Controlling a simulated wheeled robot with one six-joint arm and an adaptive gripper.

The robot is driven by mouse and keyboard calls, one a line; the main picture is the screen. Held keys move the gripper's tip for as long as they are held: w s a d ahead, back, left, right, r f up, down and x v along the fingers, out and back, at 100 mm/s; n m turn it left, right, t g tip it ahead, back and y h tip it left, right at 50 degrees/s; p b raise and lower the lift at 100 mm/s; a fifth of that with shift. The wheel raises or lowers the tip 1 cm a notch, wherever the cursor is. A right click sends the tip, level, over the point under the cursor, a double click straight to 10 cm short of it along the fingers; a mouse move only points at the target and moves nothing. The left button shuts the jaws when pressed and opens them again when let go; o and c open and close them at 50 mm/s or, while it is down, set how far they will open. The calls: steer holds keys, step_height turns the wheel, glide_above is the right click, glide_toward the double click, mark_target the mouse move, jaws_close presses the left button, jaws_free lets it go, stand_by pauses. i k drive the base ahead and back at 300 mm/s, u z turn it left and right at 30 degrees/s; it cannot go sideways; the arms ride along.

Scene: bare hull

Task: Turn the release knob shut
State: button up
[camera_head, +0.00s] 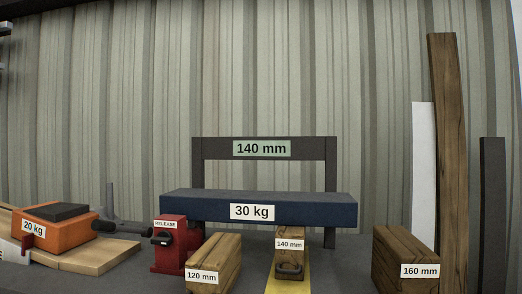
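The release knob (161,239) is a small black part on the front of a red jack (170,262), just under a white "RELEASE" label. The jack stands left of centre, at the left end of a dark blue beam (290,211) marked "30 kg". Whether the knob is open or shut cannot be told at this size. My gripper is not in view.
Wooden blocks marked 120 mm (221,250), 140 mm (290,262) and 160 mm (398,253) stand in front. A dark frame (198,165) marked "140 mm" rises behind the beam. An orange unit (62,238) marked "20 kg" sits at left. Planks (448,130) lean at right.

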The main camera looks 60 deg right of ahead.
mark_target(164, 238)
steer(key=u, duration=0.25)
steer(key=k, duration=1.15)
steer(key=z, duration=1.3)
steer(key=i, duration=0.5)
steer(key=u, duration=0.05)
